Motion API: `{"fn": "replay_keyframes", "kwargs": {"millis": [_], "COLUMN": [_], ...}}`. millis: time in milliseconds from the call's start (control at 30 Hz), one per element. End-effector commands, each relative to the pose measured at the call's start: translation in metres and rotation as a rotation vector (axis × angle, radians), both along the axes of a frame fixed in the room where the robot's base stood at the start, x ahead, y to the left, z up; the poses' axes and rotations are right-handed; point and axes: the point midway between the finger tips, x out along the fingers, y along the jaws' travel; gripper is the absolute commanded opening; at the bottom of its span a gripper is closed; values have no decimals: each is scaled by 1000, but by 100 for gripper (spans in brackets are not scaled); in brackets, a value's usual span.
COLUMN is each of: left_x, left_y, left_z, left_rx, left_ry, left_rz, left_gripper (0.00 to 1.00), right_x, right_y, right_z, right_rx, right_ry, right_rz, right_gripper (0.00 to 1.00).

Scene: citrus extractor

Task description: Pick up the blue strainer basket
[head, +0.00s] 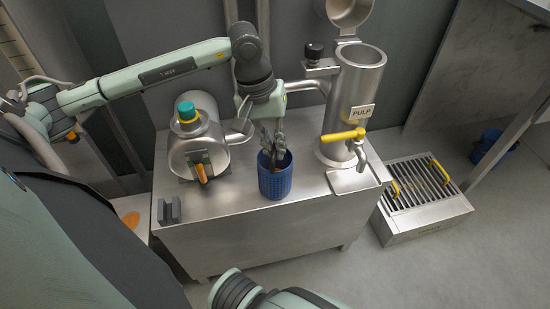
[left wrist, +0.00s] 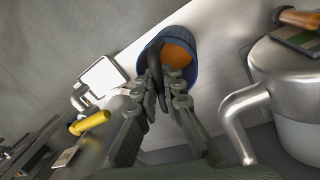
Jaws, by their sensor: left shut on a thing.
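The blue strainer basket (head: 275,182) is upright at the steel bench, below my left gripper (head: 271,150). In the left wrist view the basket (left wrist: 149,45) shows its open top, with something orange inside and a dark upright handle (left wrist: 155,65). My left gripper (left wrist: 163,88) is shut on this handle, its fingers pointing down toward the basket's mouth. I cannot tell whether the basket's bottom touches the bench. My right arm shows at the bottom of the head view, but its gripper is out of the picture.
The bench (head: 235,215) also carries a steel drum with a teal knob (head: 187,110) to the left and a tall steel "PULP" cylinder (head: 357,85) with a yellow-handled tap to the right. A grated steel box (head: 420,195) stands right of the bench. A small grey bracket (head: 169,211) sits at the front left.

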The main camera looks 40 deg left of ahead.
Motion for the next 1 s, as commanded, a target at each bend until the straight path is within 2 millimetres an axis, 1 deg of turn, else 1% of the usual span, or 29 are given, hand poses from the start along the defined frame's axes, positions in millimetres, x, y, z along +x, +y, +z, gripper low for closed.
{"fn": "replay_keyframes", "kwargs": {"millis": [333,467,567,667,733,833,1000], "left_x": [1,1,1,2,2,-18,-54], "left_y": [0,0,0,1,1,-8,-24], "left_z": [1,7,16,30,43,53,77], "left_rx": [0,0,1,1,1,4,2], "left_ry": [-2,-5,-6,-7,-9,-5,-7], "left_rz": [0,0,-1,0,1,-5,-4], "left_gripper": [0,0,0,0,0,0,0], "right_x": [0,0,0,0,0,-1,2], "right_y": [0,0,0,0,0,0,2], "right_z": [0,0,0,1,1,0,9], "right_rx": [0,0,0,0,0,-1,2], "right_ry": [0,0,0,1,1,2,-24], "right_rz": [0,0,0,0,0,-2,3], "right_gripper": [40,40,40,40,40,40,40]}}
